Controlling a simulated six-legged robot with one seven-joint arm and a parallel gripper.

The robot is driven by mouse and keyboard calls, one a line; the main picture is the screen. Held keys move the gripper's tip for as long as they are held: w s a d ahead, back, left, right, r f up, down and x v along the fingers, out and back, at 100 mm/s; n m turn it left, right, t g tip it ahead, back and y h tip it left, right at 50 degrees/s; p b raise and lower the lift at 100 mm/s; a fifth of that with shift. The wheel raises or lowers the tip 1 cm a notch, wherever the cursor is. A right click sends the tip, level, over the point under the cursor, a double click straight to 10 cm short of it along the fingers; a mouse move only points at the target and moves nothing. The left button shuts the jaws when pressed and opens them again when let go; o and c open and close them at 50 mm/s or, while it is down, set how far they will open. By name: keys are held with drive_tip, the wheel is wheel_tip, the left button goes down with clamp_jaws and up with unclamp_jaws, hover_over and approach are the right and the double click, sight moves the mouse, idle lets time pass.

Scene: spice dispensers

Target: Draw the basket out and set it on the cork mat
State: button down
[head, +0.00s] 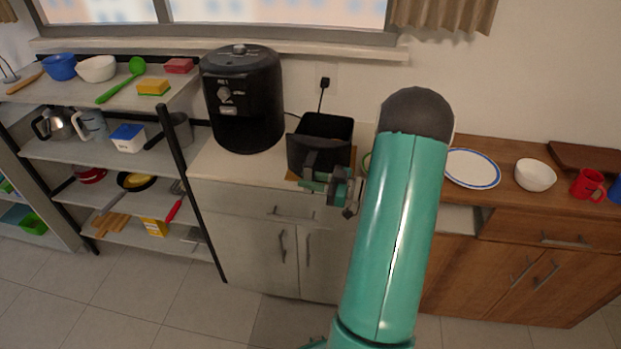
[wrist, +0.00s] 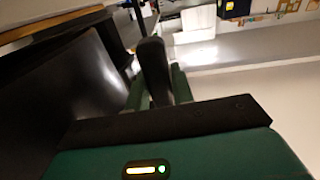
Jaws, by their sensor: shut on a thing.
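The black basket (head: 319,142) is out of the air fryer and stands at the right of it, over the cork mat (head: 293,178). Only an edge of the mat shows below the basket; I cannot tell whether the basket touches it. My gripper (head: 328,184) is at the basket's front and is shut on its handle. In the wrist view the dark handle (wrist: 153,68) is between the green fingers, with the basket wall (wrist: 75,100) at the left.
The black air fryer (head: 242,100) stands on the white counter at the left of the basket. A shelf rack (head: 100,150) with kitchenware is further left. At the right, a wooden cabinet holds a plate (head: 472,168), a white bowl (head: 535,175) and a red mug (head: 588,185).

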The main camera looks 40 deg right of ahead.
drive_tip(key=c, duration=1.1)
unclamp_jaws()
drive_tip(key=v, duration=1.3)
drive_tip(key=shift+s+d, duration=0.25)
drive_tip(key=shift+s, duration=0.05)
